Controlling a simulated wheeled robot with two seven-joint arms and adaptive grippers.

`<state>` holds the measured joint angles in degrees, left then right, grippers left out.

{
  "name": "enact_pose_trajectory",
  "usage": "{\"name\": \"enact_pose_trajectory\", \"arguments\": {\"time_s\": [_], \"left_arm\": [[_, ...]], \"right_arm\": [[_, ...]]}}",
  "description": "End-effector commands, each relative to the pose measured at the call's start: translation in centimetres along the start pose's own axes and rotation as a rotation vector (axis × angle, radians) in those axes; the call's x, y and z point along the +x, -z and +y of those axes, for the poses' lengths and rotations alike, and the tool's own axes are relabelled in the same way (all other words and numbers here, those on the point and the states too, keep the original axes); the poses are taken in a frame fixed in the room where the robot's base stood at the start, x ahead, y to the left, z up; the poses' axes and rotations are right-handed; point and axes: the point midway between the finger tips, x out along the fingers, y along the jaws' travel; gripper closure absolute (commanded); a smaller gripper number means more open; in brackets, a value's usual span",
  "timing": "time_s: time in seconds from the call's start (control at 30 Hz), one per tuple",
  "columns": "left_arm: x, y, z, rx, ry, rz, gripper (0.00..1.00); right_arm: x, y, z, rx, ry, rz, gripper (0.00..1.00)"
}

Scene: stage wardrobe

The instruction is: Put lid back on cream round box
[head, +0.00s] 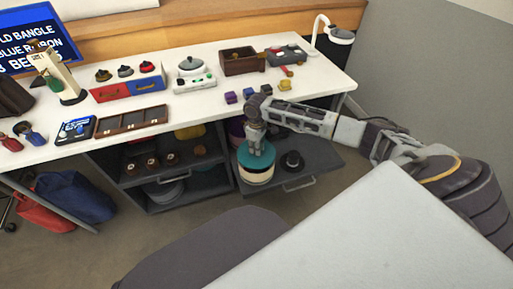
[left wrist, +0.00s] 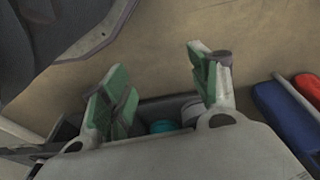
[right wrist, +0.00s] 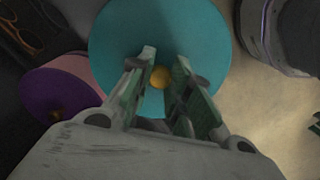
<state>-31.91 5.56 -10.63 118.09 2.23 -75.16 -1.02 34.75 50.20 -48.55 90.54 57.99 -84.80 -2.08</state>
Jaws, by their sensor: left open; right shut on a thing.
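The cream round box (head: 257,174) stands on a pulled-out grey drawer below the table. Its teal lid (head: 243,158) is level over the box top in the head view; I cannot tell whether it rests fully on the rim. My right gripper (head: 256,149) points down from above, shut on the lid's small yellow knob (right wrist: 160,77). In the right wrist view the lid (right wrist: 115,40) hides the box beneath.
A black hat (head: 292,161) sits right of the box on the drawer (head: 318,168). A purple and pink round box (right wrist: 62,95) is close beside the lid. The white table (head: 210,105) above holds several small items. Red and blue bags (head: 75,197) stand at left.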

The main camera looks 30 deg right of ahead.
Motion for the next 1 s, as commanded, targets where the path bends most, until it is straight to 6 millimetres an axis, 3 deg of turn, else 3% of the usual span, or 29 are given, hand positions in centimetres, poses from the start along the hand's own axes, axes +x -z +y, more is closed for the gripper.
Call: {"name": "enact_pose_trajectory", "arguments": {"time_s": [0.2,0.6,1.0], "left_arm": [[-1.6,0.8,0.2,0.003,-0.003,0.021,0.39],[-1.0,-0.1,0.2,0.003,-0.004,0.004,0.39],[-1.2,0.6,0.1,0.004,-0.002,0.016,0.39]], "right_arm": [[0.9,0.0,0.0,0.000,0.001,0.000,1.00],[2.5,0.0,0.0,0.001,0.001,0.000,1.00],[2.6,0.0,0.0,0.000,0.001,0.000,1.00]]}}
